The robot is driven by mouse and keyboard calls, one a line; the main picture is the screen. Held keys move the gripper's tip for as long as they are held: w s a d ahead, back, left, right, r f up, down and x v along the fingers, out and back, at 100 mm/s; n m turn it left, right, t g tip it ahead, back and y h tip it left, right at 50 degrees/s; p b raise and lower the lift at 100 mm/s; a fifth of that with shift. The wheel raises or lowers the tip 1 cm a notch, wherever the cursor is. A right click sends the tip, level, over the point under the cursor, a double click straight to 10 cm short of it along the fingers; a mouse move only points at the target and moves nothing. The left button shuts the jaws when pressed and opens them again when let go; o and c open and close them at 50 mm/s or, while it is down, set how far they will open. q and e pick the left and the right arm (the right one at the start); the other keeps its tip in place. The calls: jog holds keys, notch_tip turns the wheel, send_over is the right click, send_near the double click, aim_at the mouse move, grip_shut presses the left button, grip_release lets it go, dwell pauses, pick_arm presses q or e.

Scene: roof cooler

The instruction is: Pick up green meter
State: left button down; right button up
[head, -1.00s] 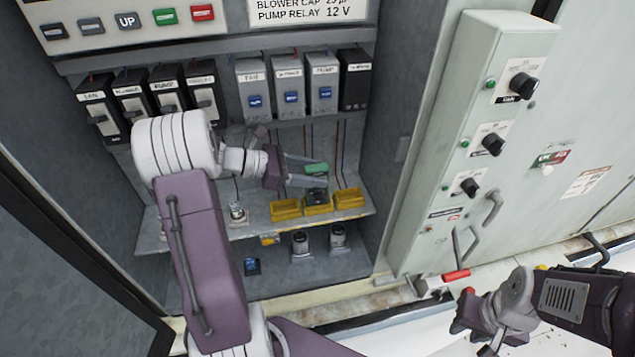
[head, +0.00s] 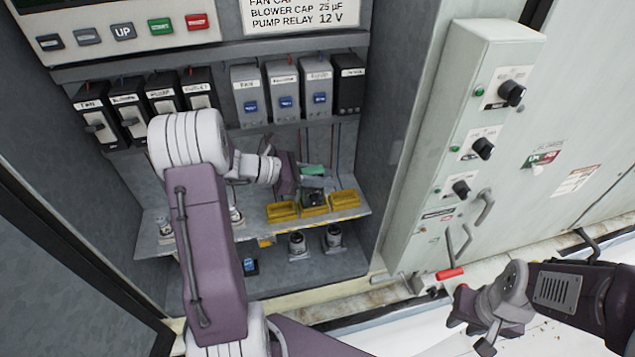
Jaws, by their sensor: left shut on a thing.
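The green meter (head: 314,169) is a small green-topped thing inside the cabinet, above the yellow bins. My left gripper (head: 318,182) is shut on it, with the fingers close together around its darker lower part. Much of the meter is hidden by the fingers, and I cannot tell if it touches the shelf or a bin. My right gripper (head: 462,309) is far off at the lower right, away from the cabinet. Its fingers are too small and dark to tell if they are open.
Three yellow bins (head: 282,212) stand along the shelf's front edge. Black breakers (head: 127,108) and grey relays (head: 284,90) line the row above. Silver cylinders (head: 297,243) stand below. A control box (head: 455,150) with knobs and a red-handled lever (head: 450,274) are on the right.

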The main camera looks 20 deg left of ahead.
pick_arm(q)
jog(key=s+d+r+b, duration=0.4)
jog(key=s+d+r, duration=0.1)
jog(key=d+r, duration=0.5)
jog(key=shift+d+r+b, duration=0.25)
jog(key=shift+r+b, duration=0.05)
jog(key=shift+r, duration=0.25)
